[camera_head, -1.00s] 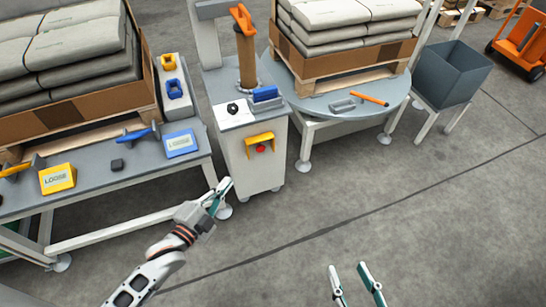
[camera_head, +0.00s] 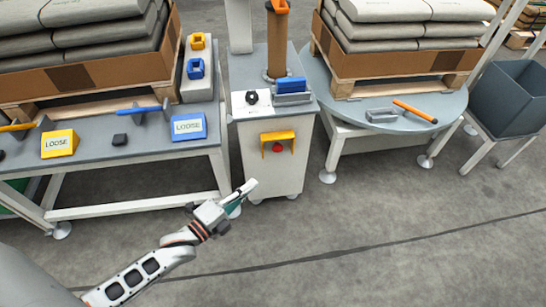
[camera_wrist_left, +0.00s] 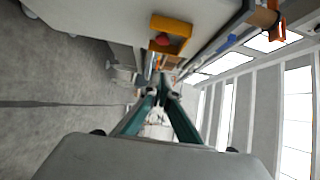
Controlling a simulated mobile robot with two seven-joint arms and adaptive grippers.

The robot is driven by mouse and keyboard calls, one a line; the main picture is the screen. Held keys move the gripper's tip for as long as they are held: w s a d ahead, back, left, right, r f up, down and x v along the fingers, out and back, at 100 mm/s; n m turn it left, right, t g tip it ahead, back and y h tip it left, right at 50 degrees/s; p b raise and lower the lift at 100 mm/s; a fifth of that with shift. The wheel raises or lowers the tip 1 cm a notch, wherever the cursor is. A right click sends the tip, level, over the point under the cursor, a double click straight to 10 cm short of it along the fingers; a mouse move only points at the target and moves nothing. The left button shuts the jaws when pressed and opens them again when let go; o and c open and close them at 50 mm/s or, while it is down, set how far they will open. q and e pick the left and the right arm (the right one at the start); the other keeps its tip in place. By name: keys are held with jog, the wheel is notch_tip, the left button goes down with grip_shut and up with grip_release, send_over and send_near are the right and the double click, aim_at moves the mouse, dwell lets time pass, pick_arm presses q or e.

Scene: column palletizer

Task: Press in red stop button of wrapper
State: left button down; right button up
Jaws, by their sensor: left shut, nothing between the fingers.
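The red stop button (camera_head: 277,149) sits on the front of the white wrapper cabinet (camera_head: 290,175), under a yellow guard (camera_head: 278,137). In the left wrist view the button (camera_wrist_left: 163,40) shows inside the yellow guard (camera_wrist_left: 171,35), above the fingers. My left gripper (camera_head: 249,187) is shut and empty. It is in front of the cabinet, lower and to the left of the button, apart from it. In the left wrist view its fingertips (camera_wrist_left: 164,91) come together. My right gripper is out of view.
The floor in front is clear.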

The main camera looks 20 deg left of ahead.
pick_arm(q)
jog(key=b, duration=0.3)
send_near(278, 147)
jog(key=w+d+f, duration=0.2)
jog(key=d, duration=0.3)
jog(key=shift+w+a+r+b, duration=0.1)
jog(key=shift+w+a, duration=0.3)
jog(key=shift+w, duration=0.25)
jog(key=shift+w+a+r+b, duration=0.15)
jog(key=shift+w+a, duration=0.2)
jog(key=shift+w, duration=0.25)
jog(key=shift+w+a+r+b, duration=0.1)
jog(key=shift+w+a, duration=0.3)
jog(key=shift+w, duration=0.25)
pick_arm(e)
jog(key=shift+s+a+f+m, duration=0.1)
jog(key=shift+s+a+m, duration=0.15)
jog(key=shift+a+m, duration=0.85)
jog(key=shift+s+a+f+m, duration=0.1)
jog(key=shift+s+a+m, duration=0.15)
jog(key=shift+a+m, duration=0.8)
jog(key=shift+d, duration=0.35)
